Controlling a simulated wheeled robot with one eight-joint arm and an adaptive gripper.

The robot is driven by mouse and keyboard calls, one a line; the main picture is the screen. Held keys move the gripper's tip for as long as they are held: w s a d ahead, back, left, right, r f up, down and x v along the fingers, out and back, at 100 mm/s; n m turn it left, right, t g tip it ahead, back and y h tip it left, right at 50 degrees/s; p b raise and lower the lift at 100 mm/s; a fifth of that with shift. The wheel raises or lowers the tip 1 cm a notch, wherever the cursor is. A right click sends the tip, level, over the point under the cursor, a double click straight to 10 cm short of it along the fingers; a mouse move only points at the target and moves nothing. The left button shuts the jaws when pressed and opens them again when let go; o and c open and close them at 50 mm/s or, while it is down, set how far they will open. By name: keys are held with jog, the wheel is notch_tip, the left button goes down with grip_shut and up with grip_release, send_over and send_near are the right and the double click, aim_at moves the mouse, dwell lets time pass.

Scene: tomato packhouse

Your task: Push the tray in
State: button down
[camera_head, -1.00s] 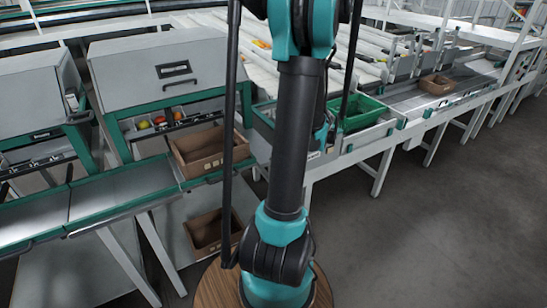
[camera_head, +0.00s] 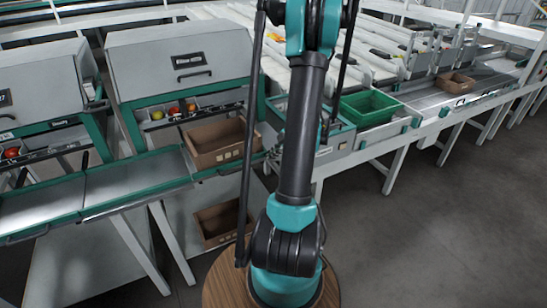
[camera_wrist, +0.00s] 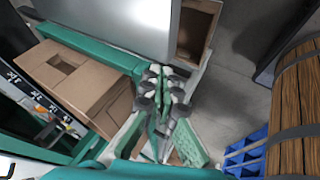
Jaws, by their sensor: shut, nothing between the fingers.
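A shallow grey tray surface with green rims (camera_head: 135,181) spans the left front of the station in the head view. I cannot tell how far it is pulled out. A grey panel beside a green rail (camera_wrist: 130,30) shows at the top of the wrist view. My gripper (camera_wrist: 168,95) is in the middle of the wrist view, shut and empty. Its fingertips overlap the end of the green rail; I cannot tell if they touch it. In the head view my arm hides the gripper.
A cardboard box (camera_head: 218,156) sits at the tray's right end, and another box (camera_head: 215,222) lies below. A green bin (camera_head: 370,121) stands on the conveyor to the right. A blue crate (camera_wrist: 247,150) shows at lower right. Floor at right is clear.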

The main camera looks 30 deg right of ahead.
jog(key=w, duration=2.2)
jog(key=shift+w+a, duration=0.35)
jog(key=shift+w, duration=0.05)
jog(key=shift+r, duration=0.1)
jog(key=v, duration=1.2)
jog(key=s+a+r+m+g+h, duration=0.2)
jog(key=s+a+m, duration=0.7)
jog(key=s+a, duration=0.8)
jog(key=s+a+f+m+h, duration=0.1)
jog(key=s+a+m, duration=0.1)
jog(key=s, duration=0.4)
jog(key=s+a+f+m+h, duration=0.1)
jog(key=s+f+m, duration=0.1)
jog(key=s, duration=0.5)
jog(key=s+a+f+m, duration=0.2)
jog(key=s+m, duration=0.2)
jog(key=s, duration=0.3)
jog(key=shift+a+f+t+h, duration=0.2)
jog(key=shift+a+t+h, duration=0.1)
jog(key=shift+h, duration=0.1)
